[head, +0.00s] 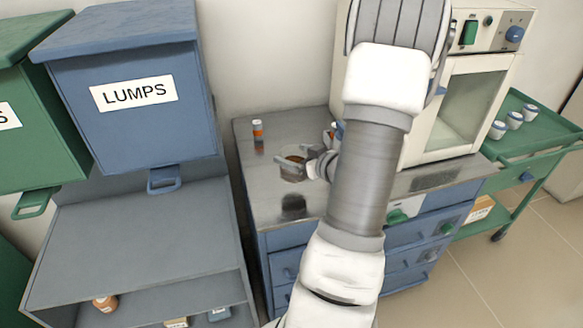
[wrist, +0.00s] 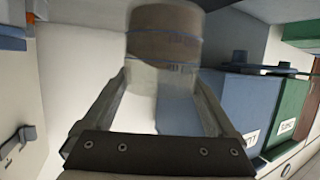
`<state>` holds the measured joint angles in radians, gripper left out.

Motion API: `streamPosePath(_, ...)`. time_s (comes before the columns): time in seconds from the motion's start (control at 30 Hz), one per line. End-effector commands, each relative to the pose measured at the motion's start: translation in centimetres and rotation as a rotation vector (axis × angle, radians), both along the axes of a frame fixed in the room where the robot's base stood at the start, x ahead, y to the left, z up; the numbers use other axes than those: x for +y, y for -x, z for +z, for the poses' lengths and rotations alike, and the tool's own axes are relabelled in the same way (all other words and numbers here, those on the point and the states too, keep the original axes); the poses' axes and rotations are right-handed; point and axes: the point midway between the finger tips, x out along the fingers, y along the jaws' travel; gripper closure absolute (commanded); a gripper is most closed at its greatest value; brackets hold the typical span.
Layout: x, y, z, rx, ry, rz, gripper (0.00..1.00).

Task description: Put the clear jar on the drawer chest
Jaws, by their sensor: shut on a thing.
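The clear jar (head: 292,172) has brown contents and shows above the metal top of the blue drawer chest (head: 262,213) in the head view. My gripper (head: 303,163) is shut on it, coming in from the right. In the wrist view the jar (wrist: 165,80) stands between the two fingers of my gripper (wrist: 165,85), with the brown contents toward the top of the picture. A dark patch, like a shadow or reflection, lies on the chest top below the jar. I cannot tell whether the jar touches the top. My arm hides part of the chest.
A small orange-and-white bottle (head: 258,136) stands at the chest's back left. Another thing is partly hidden behind my gripper. A cream furnace (head: 470,105) stands on the right side. A blue LUMPS bin (head: 140,120) hangs left. A green cart (head: 540,135) holds white cups.

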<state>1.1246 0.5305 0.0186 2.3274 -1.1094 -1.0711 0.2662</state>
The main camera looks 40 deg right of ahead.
Motion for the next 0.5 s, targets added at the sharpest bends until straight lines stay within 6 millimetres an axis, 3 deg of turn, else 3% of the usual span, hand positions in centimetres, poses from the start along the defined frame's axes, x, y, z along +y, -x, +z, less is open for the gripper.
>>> streamPosePath(0.17, -0.6, -1.7, -1.1, 0.000, 0.000, 0.000, 0.86)
streamPosePath(0.27, -0.7, -1.8, -1.6, 0.000, -0.001, 0.000, 0.86)
streamPosePath(0.5, -0.7, -1.8, -4.9, 0.000, -0.002, -0.001, 0.86)
